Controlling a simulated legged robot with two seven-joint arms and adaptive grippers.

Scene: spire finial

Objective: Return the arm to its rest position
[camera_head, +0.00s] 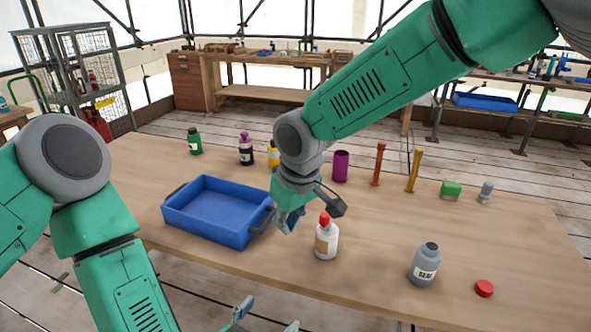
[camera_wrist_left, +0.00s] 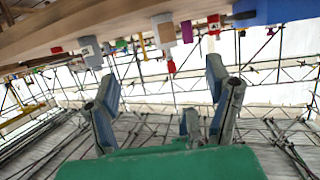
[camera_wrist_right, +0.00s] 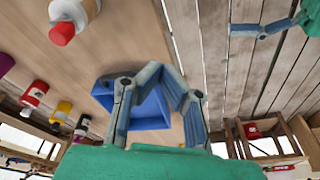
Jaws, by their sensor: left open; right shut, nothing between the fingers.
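My right gripper (camera_head: 290,215) hangs over the table, between the blue tray and the white bottle with a red cap (camera_head: 326,240). Its fingers meet with nothing between them, as the right wrist view (camera_wrist_right: 164,78) shows, with the tray behind them. My left gripper (camera_head: 265,327) is low at the bottom edge of the head view, in front of the table's near edge and partly cut off. In the left wrist view its fingers (camera_wrist_left: 162,88) stand wide apart and empty, with the table edge above them in the picture.
The table (camera_head: 370,290) holds a blue tray (camera_head: 215,212), which looks empty, a grey bottle (camera_head: 425,266), a red cap (camera_head: 484,288), a purple cup (camera_head: 341,167), two upright posts, a green block (camera_head: 450,190) and several bottles at the back. Floor is clear before the table.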

